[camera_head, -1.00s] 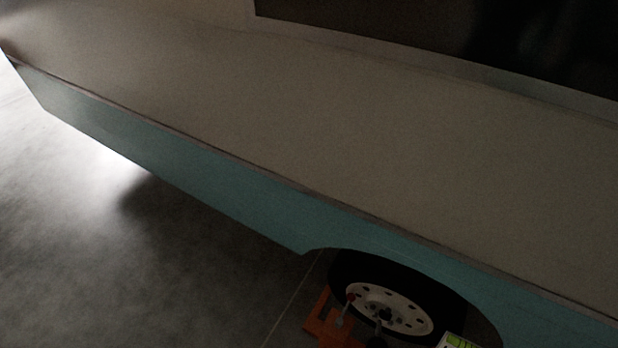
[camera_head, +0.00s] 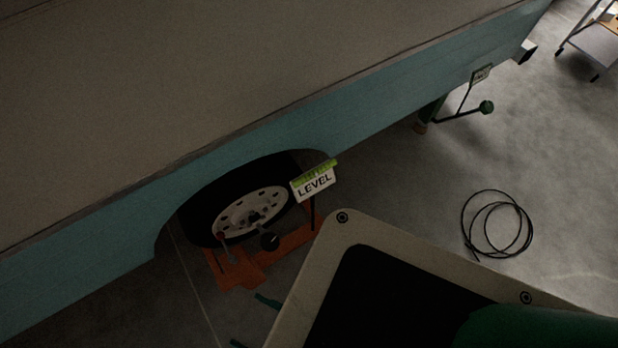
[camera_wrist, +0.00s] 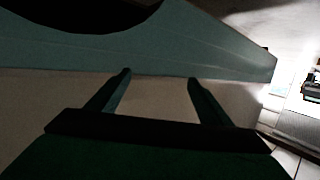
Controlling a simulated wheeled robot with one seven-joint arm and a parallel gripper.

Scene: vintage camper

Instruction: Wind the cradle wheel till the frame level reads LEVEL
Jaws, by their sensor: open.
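The orange cradle (camera_head: 245,268) stands on the floor against the camper tyre (camera_head: 200,215). The frame level (camera_head: 314,183) is a white plate with the black word LEVEL under a green strip with markings too small to read. In the wrist view my gripper (camera_wrist: 157,80) is open and empty, below the teal camper side. Two teal tips, likely its fingers, show in the head view below the cradle, apart from it.
The teal and cream camper side (camera_head: 400,90) fills the upper left. A green post with a crank (camera_head: 460,115) stands farther right. A coiled black cable (camera_head: 497,225) lies on the floor, and a cart (camera_head: 600,40) is at top right. My base covers the lower middle.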

